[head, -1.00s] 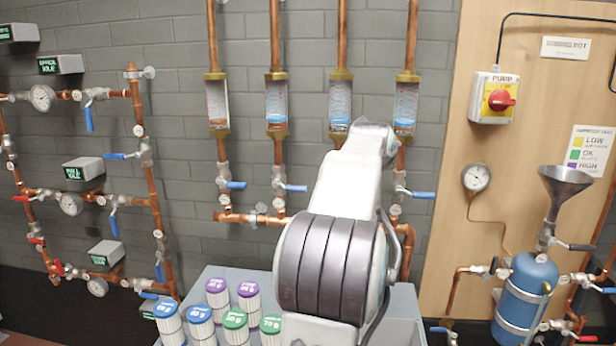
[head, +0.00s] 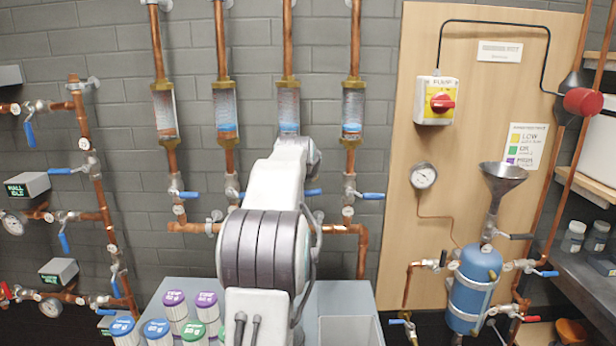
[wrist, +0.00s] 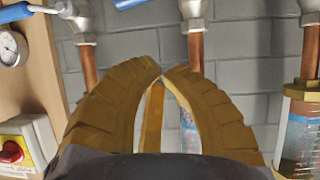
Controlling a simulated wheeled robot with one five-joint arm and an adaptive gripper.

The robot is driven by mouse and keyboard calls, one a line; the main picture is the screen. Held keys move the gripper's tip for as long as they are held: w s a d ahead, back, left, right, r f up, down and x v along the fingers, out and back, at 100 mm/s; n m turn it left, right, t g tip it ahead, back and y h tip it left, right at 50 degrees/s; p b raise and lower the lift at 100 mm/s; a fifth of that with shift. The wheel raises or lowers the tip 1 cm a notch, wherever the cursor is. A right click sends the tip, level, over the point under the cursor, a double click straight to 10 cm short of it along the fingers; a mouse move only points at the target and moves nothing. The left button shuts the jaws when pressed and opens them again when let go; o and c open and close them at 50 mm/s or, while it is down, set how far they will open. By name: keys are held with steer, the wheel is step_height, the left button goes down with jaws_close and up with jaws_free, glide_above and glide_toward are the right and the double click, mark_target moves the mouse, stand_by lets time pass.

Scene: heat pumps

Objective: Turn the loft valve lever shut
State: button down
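No readable loft label shows, so I cannot tell which lever is the loft valve's. Blue valve levers sit on the vertical copper pipes behind my arm, such as the left lever (head: 188,194) and the right lever (head: 372,196); my arm partly covers the middle ones. More blue levers (head: 66,171) are on the left pipework. My gripper (wrist: 163,72) shows in the wrist view with its fingertips together and nothing held, in front of the grey wall and pipes. Blue levers (wrist: 20,12) show at that view's top left. My arm hides the gripper in the head view.
A grey bench (head: 345,295) with several capped tubs (head: 205,308) stands below the pipes. At right are a wooden board with a pump switch (head: 438,101), a gauge (head: 423,176), a funnel (head: 502,178) and a blue tank (head: 473,285). Glass flow tubes (head: 352,108) hang above the levers.

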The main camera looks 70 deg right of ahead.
mark_target(311, 192)
steer(key=p+x, duration=0.1)
steer(key=x, duration=0.1)
steer(key=p+x, duration=0.1)
steer(key=x, duration=0.1)
steer(key=shift+s+a+f, duration=0.1)
steer(key=shift+f, duration=0.35)
steer(key=shift+s+a+f, duration=0.15)
steer(key=shift+a+f, duration=0.05)
steer(key=shift+f, duration=0.35)
steer(key=shift+s+a+f, duration=0.1)
steer(key=shift+s+f, duration=0.05)
steer(key=shift+f, duration=0.7)
steer(key=shift+s+f+b, duration=0.15)
steer(key=shift+f+b, duration=0.65)
steer(key=shift+b, duration=0.15)
steer(key=shift+s+f+b, duration=0.25)
steer(key=shift+f+b, duration=0.15)
